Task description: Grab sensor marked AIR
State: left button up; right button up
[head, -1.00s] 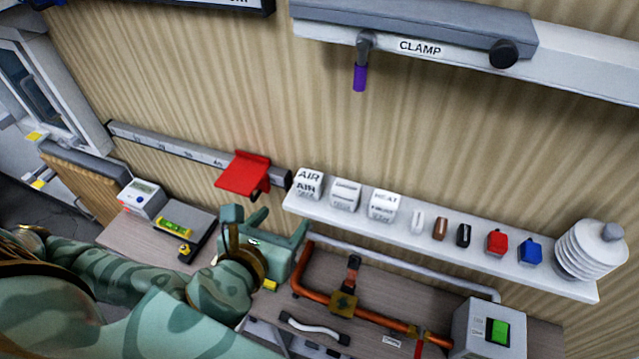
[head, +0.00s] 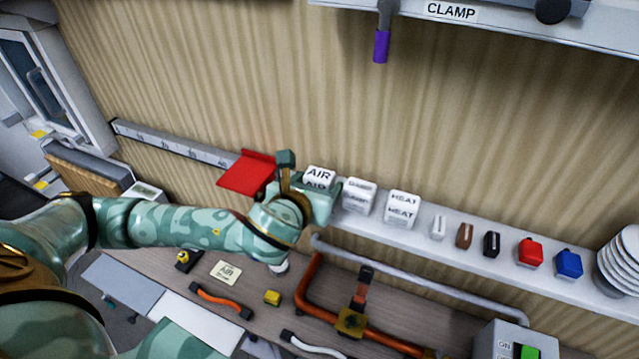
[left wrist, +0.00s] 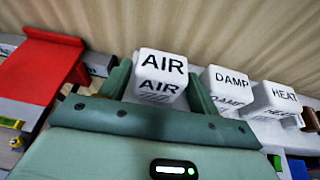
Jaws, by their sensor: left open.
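The AIR sensor, a white cube with black lettering (head: 319,176), sits at the left end of the white wall shelf. It also shows in the left wrist view (left wrist: 161,68). My left gripper (head: 308,183) is open at the cube. In the left wrist view its two fingers (left wrist: 158,92) stand on either side of the cube, with a small gap visible near the left finger. The gripper hides the cube's lower part in the head view. The DAMP sensor (left wrist: 230,86) and the HEAT sensor (left wrist: 275,100) stand to the right. My right gripper is not in view.
A red bracket (head: 246,172) on the wall rail is close to the left of my gripper. Small coloured parts, including a red one (head: 530,251) and a blue one (head: 568,263), stand farther right on the shelf. Orange pipework (head: 312,285) lies on the bench below.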

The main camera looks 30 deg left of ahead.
pick_arm(q)
jog(key=shift+x, duration=1)
jog(key=shift+s, duration=0.15)
jog(key=c, duration=0.8)
jog(key=shift+o, duration=0.2)
